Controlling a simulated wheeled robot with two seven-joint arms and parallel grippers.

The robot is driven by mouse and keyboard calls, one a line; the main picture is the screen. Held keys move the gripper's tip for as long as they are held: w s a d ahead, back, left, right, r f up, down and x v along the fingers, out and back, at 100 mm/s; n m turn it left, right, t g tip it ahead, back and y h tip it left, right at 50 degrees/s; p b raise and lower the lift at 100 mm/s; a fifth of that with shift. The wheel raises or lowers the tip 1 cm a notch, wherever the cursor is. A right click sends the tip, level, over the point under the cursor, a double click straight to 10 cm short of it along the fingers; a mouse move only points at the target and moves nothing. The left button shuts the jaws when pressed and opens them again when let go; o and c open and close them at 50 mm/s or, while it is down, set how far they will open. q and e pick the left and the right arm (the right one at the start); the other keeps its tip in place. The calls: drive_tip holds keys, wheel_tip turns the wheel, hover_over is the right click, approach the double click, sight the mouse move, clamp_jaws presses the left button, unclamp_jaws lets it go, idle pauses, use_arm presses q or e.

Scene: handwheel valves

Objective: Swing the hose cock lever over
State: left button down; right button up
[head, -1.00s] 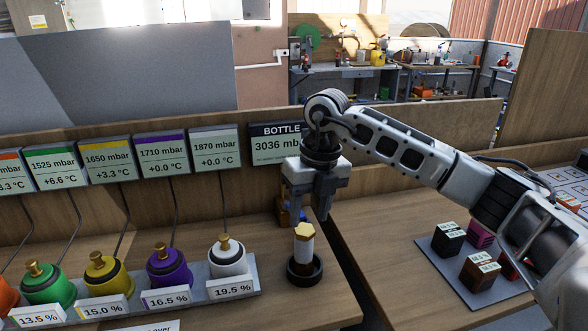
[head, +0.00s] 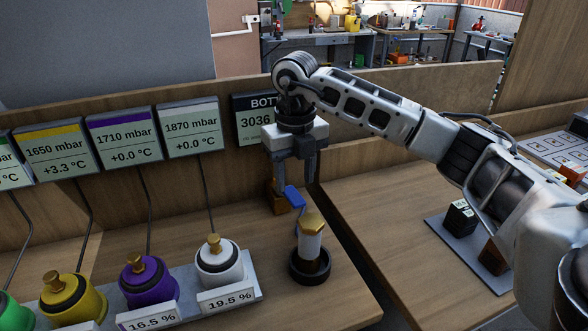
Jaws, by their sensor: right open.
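The hose cock is a small brass-brown body (head: 275,197) at the back of the wooden bench, near the back panel. Its blue lever (head: 295,197) sticks out to the right and toward me. My right gripper (head: 296,184) points down over the hose cock, with its jaws open. Its fingers are close to the lever and partly hide the cock's upper part; I cannot tell whether they touch it. My left gripper is not in view.
A white cylinder with a brass hex top (head: 312,238) stands in a dark round holder (head: 310,267) just in front of the lever. White (head: 220,262), purple (head: 147,282) and yellow (head: 72,300) knobbed pots stand left. A dark tray (head: 468,252) with blocks lies right.

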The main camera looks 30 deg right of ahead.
sight(295, 196)
drive_tip(key=shift+f+b, duration=1.3)
drive_tip(key=shift+f, duration=0.9)
drive_tip(key=c, duration=0.8)
